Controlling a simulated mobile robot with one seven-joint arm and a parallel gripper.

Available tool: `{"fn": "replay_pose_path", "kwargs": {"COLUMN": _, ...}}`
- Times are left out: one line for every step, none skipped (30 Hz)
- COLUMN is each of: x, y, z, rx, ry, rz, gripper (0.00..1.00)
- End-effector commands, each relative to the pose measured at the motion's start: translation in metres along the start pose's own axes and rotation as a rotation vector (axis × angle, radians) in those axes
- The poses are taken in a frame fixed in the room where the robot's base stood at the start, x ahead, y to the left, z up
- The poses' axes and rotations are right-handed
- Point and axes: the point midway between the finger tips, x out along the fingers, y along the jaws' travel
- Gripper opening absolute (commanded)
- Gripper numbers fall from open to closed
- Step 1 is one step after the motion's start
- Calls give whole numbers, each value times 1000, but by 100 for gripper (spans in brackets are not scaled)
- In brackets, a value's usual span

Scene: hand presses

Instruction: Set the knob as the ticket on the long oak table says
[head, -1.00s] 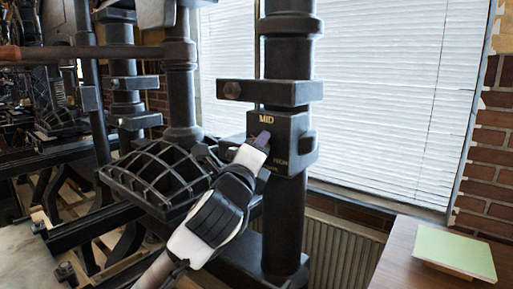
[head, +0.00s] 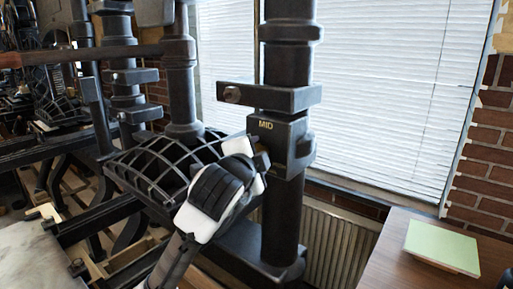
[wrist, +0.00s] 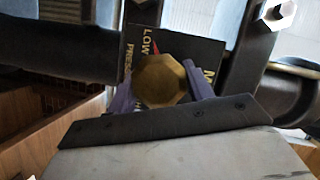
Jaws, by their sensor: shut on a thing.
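The knob (wrist: 161,80) is brass and eight-sided, on a black panel (wrist: 200,50) with gold lettering. In the wrist view "LOW" is by its upper left, part of "PRESS" at its left, and an "M" at its right. A small red mark shows at the knob's upper edge, near "LOW". My gripper (wrist: 160,100) has its purple fingers shut on the knob's two sides. In the head view the panel block (head: 285,145), marked "MID", is on a dark press column, and my gripper (head: 258,160) covers the knob. A pale green sheet or pad (head: 442,247) shows no readable writing.
The green pad lies on a brown wooden table (head: 395,255) at the lower right. The press's black ribbed grid (head: 150,170) is left of my gripper. A clamp bar (head: 265,96) juts out above the panel. A radiator (head: 328,235) and blinds are behind.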

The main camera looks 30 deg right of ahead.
Motion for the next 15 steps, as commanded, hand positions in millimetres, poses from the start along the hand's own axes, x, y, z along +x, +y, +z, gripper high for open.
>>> {"fn": "replay_pose_path", "kwargs": {"x": 0, "y": -2, "z": -1, "rx": -25, "ry": 0, "rz": 12, "gripper": 29}}
{"fn": "replay_pose_path", "kwargs": {"x": 0, "y": -2, "z": -1, "rx": -40, "ry": 0, "rz": 18, "gripper": 29}}
{"fn": "replay_pose_path", "kwargs": {"x": 0, "y": -2, "z": -1, "rx": -56, "ry": 1, "rz": 24, "gripper": 29}}
{"fn": "replay_pose_path", "kwargs": {"x": 0, "y": -2, "z": -1, "rx": -67, "ry": 1, "rz": 29, "gripper": 29}}
{"fn": "replay_pose_path", "kwargs": {"x": 0, "y": -2, "z": -1, "rx": -78, "ry": 1, "rz": 33, "gripper": 29}}
{"fn": "replay_pose_path", "kwargs": {"x": 0, "y": -2, "z": -1, "rx": -91, "ry": 1, "rz": 38, "gripper": 29}}
{"fn": "replay_pose_path", "kwargs": {"x": 0, "y": -1, "z": 0, "rx": -99, "ry": 1, "rz": 42, "gripper": 29}}
{"fn": "replay_pose_path", "kwargs": {"x": 0, "y": -1, "z": 0, "rx": -106, "ry": 0, "rz": 45, "gripper": 29}}
{"fn": "replay_pose_path", "kwargs": {"x": 0, "y": -1, "z": 0, "rx": -114, "ry": 0, "rz": 48, "gripper": 29}}
{"fn": "replay_pose_path", "kwargs": {"x": 0, "y": -1, "z": 0, "rx": -119, "ry": 0, "rz": 51, "gripper": 29}}
{"fn": "replay_pose_path", "kwargs": {"x": 0, "y": 0, "z": 0, "rx": -124, "ry": 0, "rz": 52, "gripper": 29}}
{"fn": "replay_pose_path", "kwargs": {"x": 0, "y": 0, "z": 0, "rx": -129, "ry": 0, "rz": 54, "gripper": 29}}
{"fn": "replay_pose_path", "kwargs": {"x": 0, "y": 0, "z": 0, "rx": -132, "ry": 0, "rz": 55, "gripper": 29}}
{"fn": "replay_pose_path", "kwargs": {"x": 0, "y": 0, "z": 0, "rx": -134, "ry": 0, "rz": 56, "gripper": 29}}
{"fn": "replay_pose_path", "kwargs": {"x": 0, "y": 0, "z": 0, "rx": -136, "ry": 0, "rz": 57, "gripper": 29}}
